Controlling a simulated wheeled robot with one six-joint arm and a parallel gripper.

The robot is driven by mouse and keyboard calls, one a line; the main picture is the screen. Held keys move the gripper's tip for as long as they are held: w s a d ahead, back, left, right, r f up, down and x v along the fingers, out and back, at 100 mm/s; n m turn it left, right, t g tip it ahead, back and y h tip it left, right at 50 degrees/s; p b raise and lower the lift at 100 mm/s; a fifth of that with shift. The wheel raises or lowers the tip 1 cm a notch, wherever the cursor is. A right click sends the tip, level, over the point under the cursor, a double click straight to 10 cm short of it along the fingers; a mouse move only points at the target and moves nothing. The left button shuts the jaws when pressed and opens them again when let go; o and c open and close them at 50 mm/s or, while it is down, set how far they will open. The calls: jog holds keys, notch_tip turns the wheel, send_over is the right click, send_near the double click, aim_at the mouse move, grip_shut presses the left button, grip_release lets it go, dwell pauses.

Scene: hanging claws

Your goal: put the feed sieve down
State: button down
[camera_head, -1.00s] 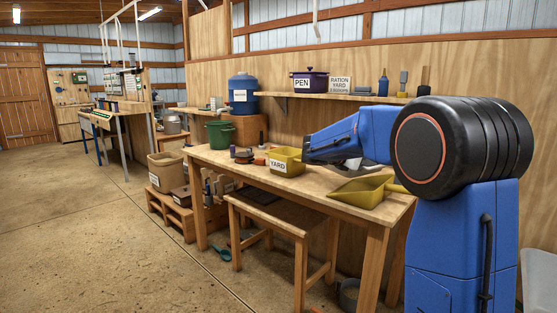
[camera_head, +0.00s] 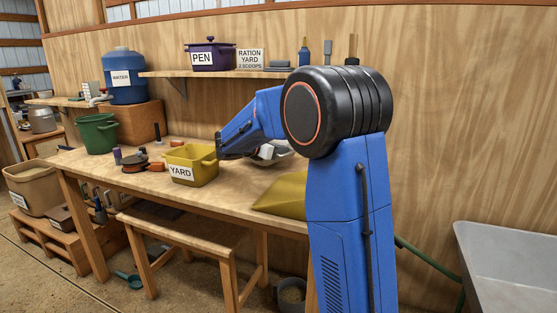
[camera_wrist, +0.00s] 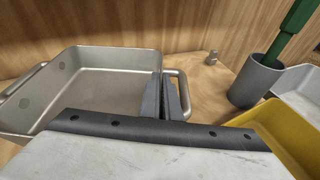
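The feed sieve, as I take it, is the grey metal pan (camera_wrist: 110,58) with a loop handle at each end, on the left of the wrist view. No mesh can be made out. My gripper (camera_wrist: 165,98) is at its right end, its two fingers close together on the end wall, just inside the right handle. It looks shut on that wall. In the head view my gripper is mostly behind my arm; a small grey part of the pan (camera_head: 285,155) shows beside it above the bench. I cannot tell whether the pan touches the bench.
A grey cup (camera_wrist: 254,82) holding a green handle stands right of the pan. The shelf (camera_head: 225,74) above carries a PEN pot (camera_head: 213,55).

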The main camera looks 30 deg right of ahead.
jog(key=shift+f, duration=1.95)
jog(key=shift+f, duration=0.1)
jog(key=c, duration=2)
grip_release()
jog(key=shift+s+a, duration=0.1)
jog(key=shift+a, duration=0.2)
jog(key=v, duration=1.1)
jog(key=shift+s+a+r, duration=0.1)
jog(key=shift+a+r, duration=0.05)
jog(key=shift+r, duration=0.15)
